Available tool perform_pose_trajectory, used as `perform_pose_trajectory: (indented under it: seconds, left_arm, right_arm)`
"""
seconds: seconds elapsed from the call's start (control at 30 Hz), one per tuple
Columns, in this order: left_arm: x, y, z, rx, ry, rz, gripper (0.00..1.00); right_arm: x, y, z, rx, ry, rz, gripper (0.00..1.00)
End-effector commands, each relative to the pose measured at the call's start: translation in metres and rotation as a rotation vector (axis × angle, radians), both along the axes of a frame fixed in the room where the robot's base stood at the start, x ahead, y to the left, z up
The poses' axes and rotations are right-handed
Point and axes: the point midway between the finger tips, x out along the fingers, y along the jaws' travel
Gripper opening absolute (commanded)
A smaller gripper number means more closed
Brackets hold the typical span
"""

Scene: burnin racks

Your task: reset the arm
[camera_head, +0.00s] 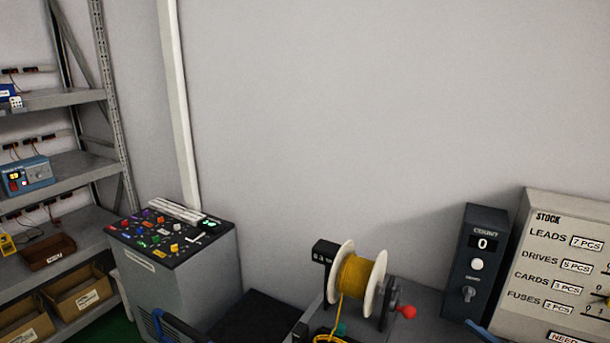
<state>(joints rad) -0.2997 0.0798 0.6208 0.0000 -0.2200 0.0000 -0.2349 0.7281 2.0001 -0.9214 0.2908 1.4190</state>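Neither of my grippers shows a fingertip or jaw in the head view. Dark pieces with blue edges show at the bottom edge, one left of centre and one at the right. I cannot tell whether they belong to my arms. Nothing held is visible.
A grey rack (75,165) stands at the left with devices and bins. Beside it is a console (190,275) with a colourful control top. A yellow wire spool (357,278), a counter box (477,262) reading 0 and a stock board (545,255) stand at the right.

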Motion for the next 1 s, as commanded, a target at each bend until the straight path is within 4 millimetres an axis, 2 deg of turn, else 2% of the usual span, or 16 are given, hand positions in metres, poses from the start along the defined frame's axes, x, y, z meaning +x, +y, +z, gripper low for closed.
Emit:
perform_pose_trajectory:
  seconds: [0.13, 0.23, 0.37, 0.5, 0.6, 0.7, 0.8, 1.0]
  left_arm:
    - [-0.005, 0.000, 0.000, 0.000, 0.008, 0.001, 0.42]
    - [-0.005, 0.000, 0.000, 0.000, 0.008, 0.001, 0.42]
    - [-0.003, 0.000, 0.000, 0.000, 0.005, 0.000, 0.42]
    - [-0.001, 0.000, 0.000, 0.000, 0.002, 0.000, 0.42]
    - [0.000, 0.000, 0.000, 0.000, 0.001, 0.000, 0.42]
    - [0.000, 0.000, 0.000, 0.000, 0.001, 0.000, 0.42]
    - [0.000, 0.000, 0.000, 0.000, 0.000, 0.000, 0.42]
    - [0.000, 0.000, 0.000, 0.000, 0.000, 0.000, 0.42]
  right_arm:
    - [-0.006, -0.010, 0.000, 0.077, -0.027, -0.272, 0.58]
    - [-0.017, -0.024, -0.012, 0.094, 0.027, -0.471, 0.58]
    - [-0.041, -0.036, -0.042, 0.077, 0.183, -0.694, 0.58]
    - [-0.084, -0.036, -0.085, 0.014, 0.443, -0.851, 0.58]
    - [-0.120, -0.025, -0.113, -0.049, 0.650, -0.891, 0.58]
    - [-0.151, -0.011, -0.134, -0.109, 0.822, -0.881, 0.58]
    - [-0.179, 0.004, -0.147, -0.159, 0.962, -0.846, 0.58]
    - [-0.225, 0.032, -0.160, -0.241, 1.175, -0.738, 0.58]
